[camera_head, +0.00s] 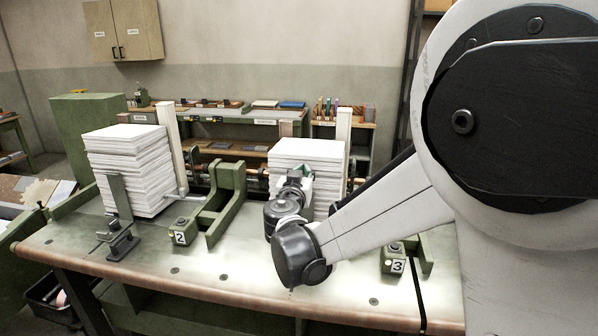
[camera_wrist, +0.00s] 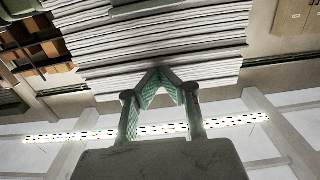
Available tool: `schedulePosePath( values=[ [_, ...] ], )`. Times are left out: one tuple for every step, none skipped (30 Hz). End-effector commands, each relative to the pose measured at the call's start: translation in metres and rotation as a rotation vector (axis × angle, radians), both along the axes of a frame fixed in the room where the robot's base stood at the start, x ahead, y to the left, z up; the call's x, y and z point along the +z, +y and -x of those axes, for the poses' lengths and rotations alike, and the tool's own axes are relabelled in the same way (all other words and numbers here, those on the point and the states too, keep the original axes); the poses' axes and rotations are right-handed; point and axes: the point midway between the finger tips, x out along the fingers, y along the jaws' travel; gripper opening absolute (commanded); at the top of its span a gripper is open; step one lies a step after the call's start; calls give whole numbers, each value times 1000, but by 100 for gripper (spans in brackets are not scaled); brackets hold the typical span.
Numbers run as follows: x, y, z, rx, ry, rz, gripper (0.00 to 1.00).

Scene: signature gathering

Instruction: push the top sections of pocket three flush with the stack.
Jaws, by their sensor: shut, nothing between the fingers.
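My gripper (camera_head: 300,178) is in front of the stack's near face, partly hidden by my wrist. In the wrist view the picture is upside down, and the stack (camera_wrist: 165,45) fills the upper middle with its top toward the bottom. Its layered edges look slightly uneven at the sides. The green fingers of my gripper (camera_wrist: 160,72) meet at their tips, empty, over the topmost sections. I cannot tell whether the tips touch the paper.
A green bracket (camera_head: 228,200) rises between the pockets. A pale upright post (camera_head: 343,135) stands at the right stack's side. The table's front (camera_head: 200,285) is mostly clear.

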Motion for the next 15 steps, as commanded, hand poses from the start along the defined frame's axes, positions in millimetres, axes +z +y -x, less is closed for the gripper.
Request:
schedulePosePath(
  values=[
    [0, 0, 1, 0, 0, 0, 0],
    [0, 1, 2, 0, 0, 0, 0],
    [0, 1, 4, 1, 0, 0, 0],
    [0, 2, 6, 1, 0, 0, 0],
    [0, 2, 8, 1, 0, 0, 0],
    [0, 3, 10, 1, 0, 0, 0],
    [0, 3, 13, 1, 0, 0, 0],
    [0, 3, 15, 1, 0, 0, 0],
    [0, 3, 18, 1, 0, 0, 0],
    [0, 4, 20, 0, 0, 0, 0],
    [-1, 4, 22, 0, 0, 0, 0],
    [-1, 4, 24, 0, 0, 0, 0],
    [-1, 5, 26, 1, 0, 0, 0],
    [-1, 5, 28, 1, 0, 0, 0],
    [-1, 6, 31, 1, 0, 0, 0]
  ],
)
